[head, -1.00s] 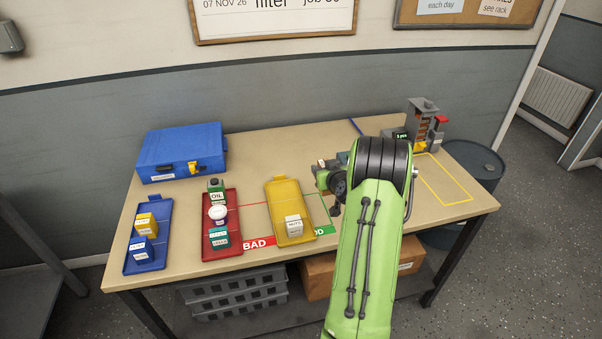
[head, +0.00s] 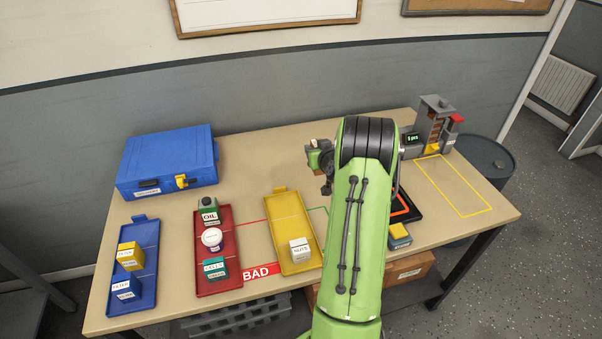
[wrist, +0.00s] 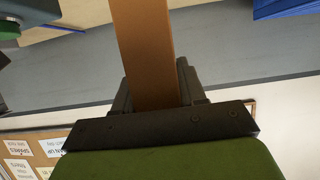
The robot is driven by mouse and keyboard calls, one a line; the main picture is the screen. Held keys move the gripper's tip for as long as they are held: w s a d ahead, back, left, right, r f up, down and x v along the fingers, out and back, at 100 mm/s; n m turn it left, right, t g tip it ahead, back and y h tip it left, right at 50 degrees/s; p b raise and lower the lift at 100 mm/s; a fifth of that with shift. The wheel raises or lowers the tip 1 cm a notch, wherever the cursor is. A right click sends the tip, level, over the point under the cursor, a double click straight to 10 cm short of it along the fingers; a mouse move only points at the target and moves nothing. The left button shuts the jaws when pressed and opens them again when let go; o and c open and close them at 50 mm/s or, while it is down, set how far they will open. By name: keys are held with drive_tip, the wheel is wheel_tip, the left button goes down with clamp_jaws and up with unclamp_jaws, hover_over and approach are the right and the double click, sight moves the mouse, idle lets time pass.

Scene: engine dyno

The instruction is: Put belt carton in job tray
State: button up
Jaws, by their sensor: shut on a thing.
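My gripper (wrist: 157,88) is shut on a long, plain brown carton (wrist: 146,45), seen in the wrist view; I take it as the belt carton. The carton runs up out of the top of that view, so its far end is hidden. Blue (head: 143,286), red (head: 216,286) and yellow (head: 283,204) trays lie on the bench, left of my arm. A black tray with an orange outline (head: 412,212) is partly hidden behind my arm. No label shows which one is the job tray.
The blue tray holds two small boxes; the red holds several items; the yellow holds a white nuts box (head: 301,251). A blue case (head: 168,165) stands at the back left. A dispenser (head: 434,120) stands at the back right. The yellow-outlined area (head: 458,190) is clear.

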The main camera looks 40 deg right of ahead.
drive_tip(key=f+b, duration=0.1)
drive_tip(key=f, duration=0.8)
drive_tip(key=shift+s+f, duration=0.2)
drive_tip(key=shift+a+f+b, duration=0.1)
drive_tip(key=shift+f+b, duration=0.05)
drive_tip(key=shift+b, duration=0.15)
drive_tip(key=o, duration=1.1)
